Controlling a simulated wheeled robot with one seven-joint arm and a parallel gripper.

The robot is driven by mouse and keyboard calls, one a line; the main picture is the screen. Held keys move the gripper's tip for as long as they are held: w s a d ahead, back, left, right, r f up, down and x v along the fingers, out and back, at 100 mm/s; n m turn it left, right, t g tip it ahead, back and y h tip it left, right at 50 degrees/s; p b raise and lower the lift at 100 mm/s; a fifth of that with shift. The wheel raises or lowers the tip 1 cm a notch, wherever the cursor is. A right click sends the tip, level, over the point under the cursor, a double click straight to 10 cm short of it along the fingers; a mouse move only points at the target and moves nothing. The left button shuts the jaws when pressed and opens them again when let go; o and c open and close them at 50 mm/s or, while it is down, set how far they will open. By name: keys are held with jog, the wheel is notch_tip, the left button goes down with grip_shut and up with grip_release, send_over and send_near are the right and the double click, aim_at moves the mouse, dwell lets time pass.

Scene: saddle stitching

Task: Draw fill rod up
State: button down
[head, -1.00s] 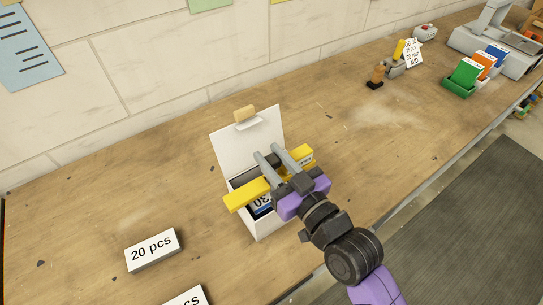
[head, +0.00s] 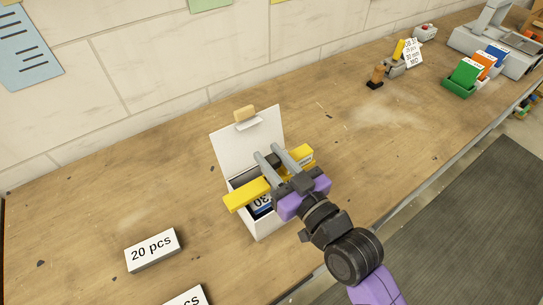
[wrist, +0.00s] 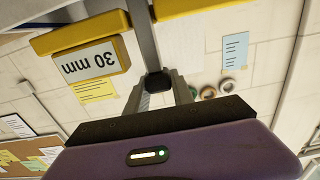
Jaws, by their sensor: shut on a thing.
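A yellow bar (head: 246,194) lies across the top of an open white box (head: 268,226) in the head view. In the wrist view the bar (wrist: 80,29) passes behind a grey rod (wrist: 144,38) with a black end (wrist: 157,82), which seems to be the fill rod. A yellow block with a "30 mm" label (wrist: 88,62) is beside it. My gripper (head: 267,152) is over the box. In the wrist view its fingers (wrist: 158,88) are shut at the black end. The rod's lower part is hidden, and in the head view my fingers cover much of it.
The box's white lid (head: 246,133) stands open behind my gripper. A "20 pcs" block (head: 152,251) lies at the front left. A small brown-topped item (head: 377,75), a green tray (head: 460,88) and a grey machine (head: 494,45) stand at the back right. The tabletop between is clear.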

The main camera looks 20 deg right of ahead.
jog(key=shift+r+p, duration=1.1)
jog(key=shift+r, duration=0.65)
jog(key=c, duration=1.1)
grip_release()
jog(key=shift+s+f, duration=0.1)
